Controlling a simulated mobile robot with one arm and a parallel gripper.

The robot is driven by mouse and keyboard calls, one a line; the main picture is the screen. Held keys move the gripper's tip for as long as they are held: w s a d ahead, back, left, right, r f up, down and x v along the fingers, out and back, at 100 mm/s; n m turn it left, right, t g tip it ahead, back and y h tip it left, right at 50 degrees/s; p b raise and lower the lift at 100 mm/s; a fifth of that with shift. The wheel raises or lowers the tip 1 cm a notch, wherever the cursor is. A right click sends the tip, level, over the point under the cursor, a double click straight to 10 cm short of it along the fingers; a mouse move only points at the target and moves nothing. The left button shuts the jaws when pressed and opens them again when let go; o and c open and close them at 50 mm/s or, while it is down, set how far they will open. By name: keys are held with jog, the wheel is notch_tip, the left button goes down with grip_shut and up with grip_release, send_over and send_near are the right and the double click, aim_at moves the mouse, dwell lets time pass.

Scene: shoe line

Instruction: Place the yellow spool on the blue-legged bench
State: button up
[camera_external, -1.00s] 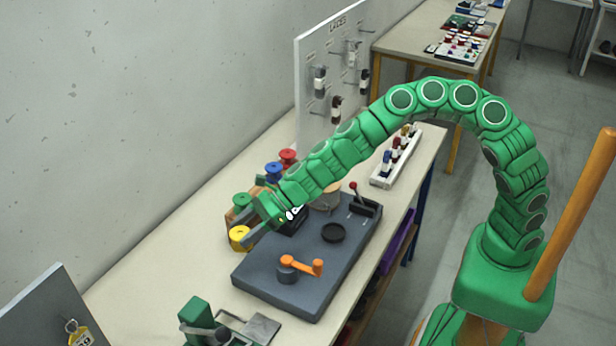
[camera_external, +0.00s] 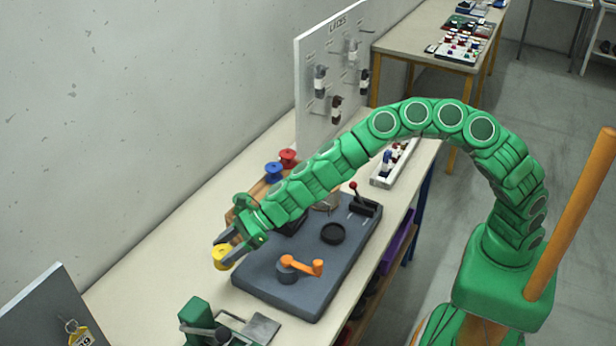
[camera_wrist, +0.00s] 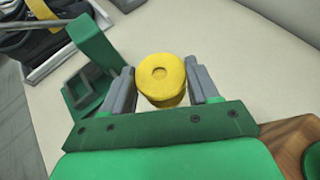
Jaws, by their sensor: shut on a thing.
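The yellow spool (camera_external: 221,258) is between the two grey fingers of my gripper (camera_external: 222,245), which is shut on it. In the wrist view the spool (camera_wrist: 161,80) shows its round top between the fingers of my gripper (camera_wrist: 162,75). The blue-legged bench (camera_external: 190,232) is the long pale-topped one under my arm; one blue leg (camera_external: 424,188) shows at its far right. The spool is over the left part of this bench top, in front of the wooden rack (camera_external: 262,187). I cannot tell how high it is above the surface.
Blue (camera_external: 273,172) and red (camera_external: 288,158) spools stand at the rack. A dark grey machine plate (camera_external: 325,270) with an orange crank (camera_external: 302,265) lies right of my gripper. A green device (camera_external: 200,318) stands nearer the camera. A yellow-legged table (camera_external: 440,40) stands behind.

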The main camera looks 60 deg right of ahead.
jog(key=shift+w+a+f, duration=0.1)
jog(key=shift+w+f, duration=0.2)
jog(key=shift+w, duration=0.15)
jog(key=w+a+f, duration=0.1)
jog(key=w+f, duration=0.1)
jog(key=w+a+f, duration=0.3)
jog(key=w+f, duration=0.1)
jog(key=shift+w+a+f, duration=0.15)
jog(key=shift+a, duration=0.1)
jog(key=shift+w+a+f, duration=0.1)
jog(key=shift+f, duration=0.15)
jog(key=shift+f, duration=0.1)
jog(key=shift+w+a+f, duration=0.25)
jog(key=shift+f, duration=0.25)
jog(key=shift+d+f, duration=0.1)
jog(key=shift+f, duration=1.15)
jog(key=shift+f, duration=0.15)
